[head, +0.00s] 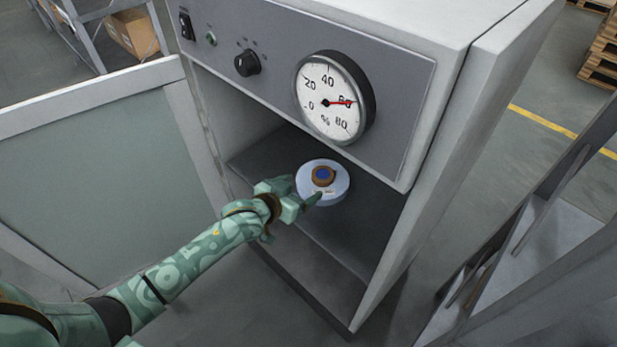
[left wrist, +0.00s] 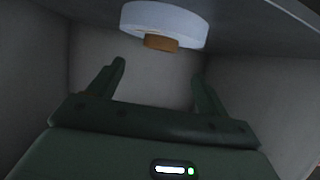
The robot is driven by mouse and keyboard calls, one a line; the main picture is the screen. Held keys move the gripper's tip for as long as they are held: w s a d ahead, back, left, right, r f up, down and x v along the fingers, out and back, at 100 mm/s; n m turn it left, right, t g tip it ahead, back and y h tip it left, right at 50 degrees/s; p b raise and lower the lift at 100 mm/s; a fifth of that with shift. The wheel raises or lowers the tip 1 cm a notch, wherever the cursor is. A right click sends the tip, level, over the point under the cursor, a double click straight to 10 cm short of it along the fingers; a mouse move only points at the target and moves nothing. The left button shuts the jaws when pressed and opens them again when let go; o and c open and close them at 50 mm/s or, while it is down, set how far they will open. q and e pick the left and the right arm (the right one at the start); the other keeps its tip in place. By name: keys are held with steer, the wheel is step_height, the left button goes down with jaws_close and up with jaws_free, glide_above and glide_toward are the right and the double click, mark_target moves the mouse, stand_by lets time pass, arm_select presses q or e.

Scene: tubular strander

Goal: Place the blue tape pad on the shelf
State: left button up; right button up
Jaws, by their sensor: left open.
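The blue tape pad (head: 338,186) is a pale blue disc with a brown core and a darker blue centre. It lies flat on the dark shelf (head: 368,225) inside the open cabinet, below the dial. In the left wrist view the pad (left wrist: 160,17) shows at the top, apart from the fingers and beyond their tips. My left gripper (head: 304,193) reaches in from the left at the pad's near-left edge. In its own view the gripper (left wrist: 158,70) has spread fingers with nothing between them. My right gripper is not in view.
The cabinet door (head: 90,165) stands open at the left. The control panel with a round dial gauge (head: 335,97) overhangs the opening. The cabinet's side walls are close around the shelf. A grey metal structure (head: 550,235) stands at the right, with pallets (head: 603,55) behind.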

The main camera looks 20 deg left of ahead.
arm_select(q)
steer(key=s+a+f+g+y, duration=0.1)
steer(key=s+a+f+g, duration=0.15)
steer(key=s+f, duration=0.95)
steer(key=s+a+f+g+y, duration=0.1)
steer(key=s+f+g, duration=0.3)
steer(key=s+f, duration=0.85)
steer(key=s+f+g, duration=0.2)
steer(key=s, duration=1.2)
steer(key=s+d+f+g, duration=0.1)
steer(key=s+f+g, duration=0.2)
steer(key=s, duration=1.1)
steer(key=s+f+m+g+y, duration=0.1)
steer(key=s+f+g, duration=0.1)
steer(key=s, duration=1.2)
steer(key=shift+d+f+g+p, duration=0.4)
steer(key=shift+g+p, duration=0.05)
steer(key=shift+s, duration=0.1)
